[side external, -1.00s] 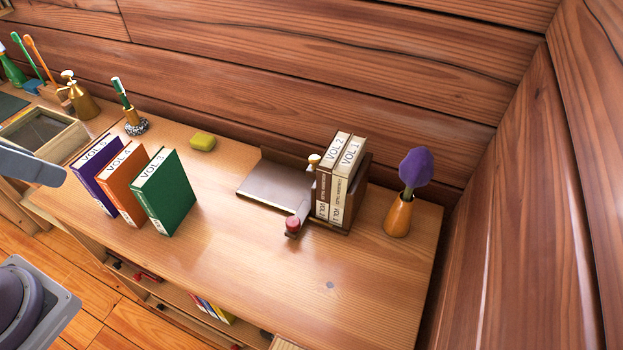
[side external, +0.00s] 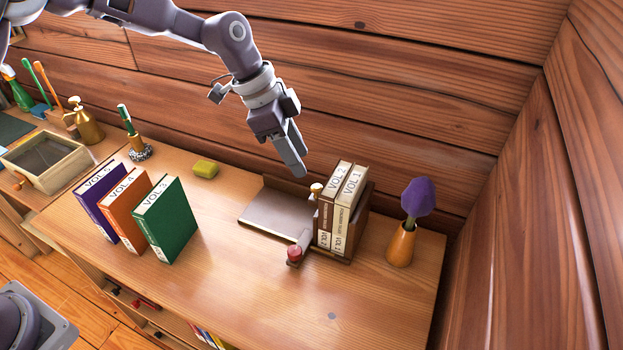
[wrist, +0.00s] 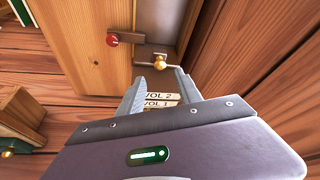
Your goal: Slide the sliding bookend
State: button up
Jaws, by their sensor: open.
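The bookend unit has a grey metal plate (side external: 275,212) on the desk. Its slider has a brass knob (side external: 316,188) on top and stands against the left side of VOL 2 (side external: 331,210). VOL 1 (side external: 349,215) stands upright to the right of VOL 2. A lever with a red knob (side external: 294,254) sticks out at the front. My gripper (side external: 298,170) is open and empty, above and a little behind the brass knob. In the wrist view the brass knob (wrist: 159,61) lies just beyond the fingertips, and the book spines (wrist: 160,99) show between the fingers.
Purple, orange and green (side external: 166,220) volumes stand at the desk's left. A yellow block (side external: 206,169) lies near the wall. A vase (side external: 401,244) with a purple top stands right of the books. The desk front (side external: 270,300) is clear.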

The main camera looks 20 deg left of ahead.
aim_at(315, 186)
jog(key=x, duration=0.7)
jog(key=shift+d+f, duration=0.1)
jog(key=shift+f, duration=0.05)
grip_shut()
jog(key=shift+w, duration=0.1)
dwell(1.0)
